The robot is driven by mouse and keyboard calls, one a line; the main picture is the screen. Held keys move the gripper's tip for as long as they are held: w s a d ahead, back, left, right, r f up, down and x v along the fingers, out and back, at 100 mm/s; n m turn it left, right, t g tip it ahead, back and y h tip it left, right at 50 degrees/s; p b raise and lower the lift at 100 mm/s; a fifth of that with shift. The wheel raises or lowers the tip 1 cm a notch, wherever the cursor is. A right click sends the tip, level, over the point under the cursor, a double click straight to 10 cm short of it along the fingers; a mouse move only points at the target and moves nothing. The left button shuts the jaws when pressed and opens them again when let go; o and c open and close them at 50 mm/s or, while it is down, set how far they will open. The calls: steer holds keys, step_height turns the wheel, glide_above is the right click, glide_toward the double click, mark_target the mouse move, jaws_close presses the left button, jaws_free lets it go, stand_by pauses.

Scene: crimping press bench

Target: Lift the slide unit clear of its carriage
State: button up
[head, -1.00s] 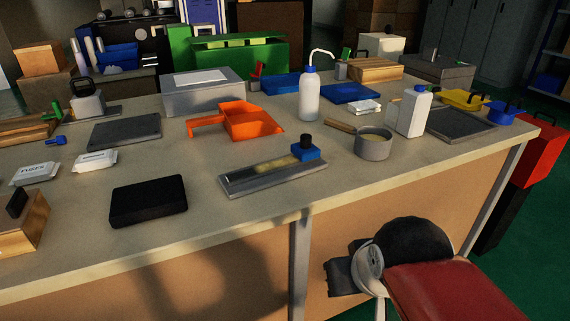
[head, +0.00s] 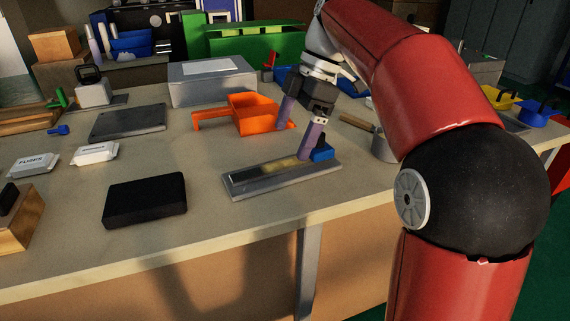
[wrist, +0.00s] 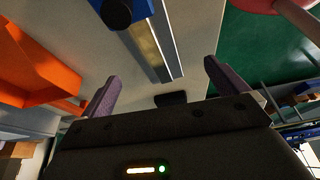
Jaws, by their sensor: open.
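The slide unit, a small blue block (head: 324,154) with a black knob, is at the right end of a flat grey metal rail (head: 242,190) with a yellowish strip. The rail appears to be its carriage. My gripper (head: 293,140) is open and empty, pointing down above the rail's right end. One purple-grey finger overlaps the slide unit in the head view and hides much of its knob; I cannot tell if they touch. In the wrist view, the slide unit (wrist: 148,8) is at the top edge, outside the gap between the fingertips (wrist: 158,84), with its round knob facing the camera.
An orange dustpan (head: 252,113) lies behind the gripper. A grey pot (head: 383,147) stands to the right, partly hidden by my arm. A black block (head: 145,200) lies left of the rail. The bench top in front of the rail is clear.

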mark_target(280, 165)
steer(key=shift+w+a+n, duration=0.15)
steer(key=shift+w+n, duration=0.3)
steer(key=shift+n, duration=0.05)
steer(key=shift+a+f+g, duration=0.1)
steer(key=shift+f+g, duration=0.05)
steer(key=shift+g, duration=0.15)
steer(key=x, duration=0.5)
steer(key=b+x, duration=0.1)
steer(key=x, duration=0.1)
steer(key=shift+w+d+f, duration=0.25)
steer(key=shift+w+f, duration=0.05)
steer(key=shift+w, duration=0.05)
steer(key=c, duration=2.1)
steer(key=shift+r, duration=0.15)
steer(key=shift+c, duration=0.2)
